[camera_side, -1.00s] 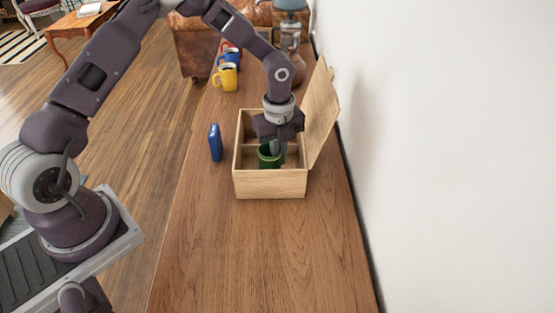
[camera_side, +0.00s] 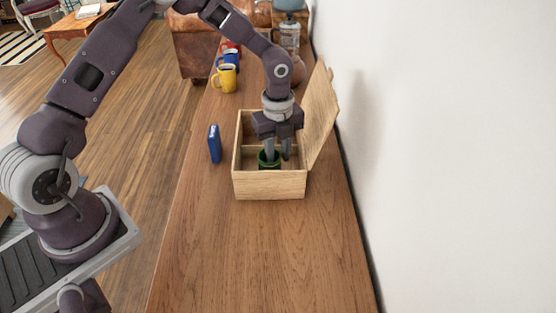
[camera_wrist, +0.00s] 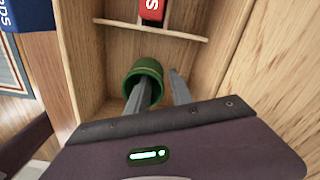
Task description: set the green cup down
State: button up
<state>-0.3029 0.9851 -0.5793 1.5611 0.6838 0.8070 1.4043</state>
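The green cup (camera_side: 269,164) is upright in the near compartment of the open wooden box (camera_side: 269,186), its lower part hidden by the box's front wall. The wrist view shows the cup (camera_wrist: 130,82) beside the wooden divider. My gripper (camera_side: 277,158) is above it, pointing down, its fingers spread. In the wrist view, one finger of my gripper (camera_wrist: 159,88) reaches into the cup's mouth and the other stands outside it, with a gap to the cup's wall.
The box's lid (camera_side: 320,112) stands open on the right, near the white wall. A blue box (camera_side: 214,144) stands left of the wooden box. A red item (camera_wrist: 152,10) is beyond the divider. Yellow (camera_side: 225,79) and blue mugs stand farther back. The front tabletop is clear.

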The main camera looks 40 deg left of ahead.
notch_tip(320, 180, up, 9)
jog(key=shift+r, duration=0.1)
jog(key=s+a+r+n+t+y, duration=0.1)
jog(key=s+r+n+t+y, duration=0.1)
jog(key=s+r+n, duration=1.1)
jog(key=s+r+n+t+h, duration=0.1)
jog(key=s+r+n, duration=0.1)
jog(key=s+n, duration=0.2)
jog(key=s+r+n+t+h, duration=0.1)
jog(key=s+n, duration=0.4)
jog(key=s, duration=0.6)
jog(key=shift+s+d+r+t, duration=0.25)
jog(key=shift+r+t, duration=0.2)
jog(key=shift+t, duration=0.35)
jog(key=shift+w, duration=0.1)
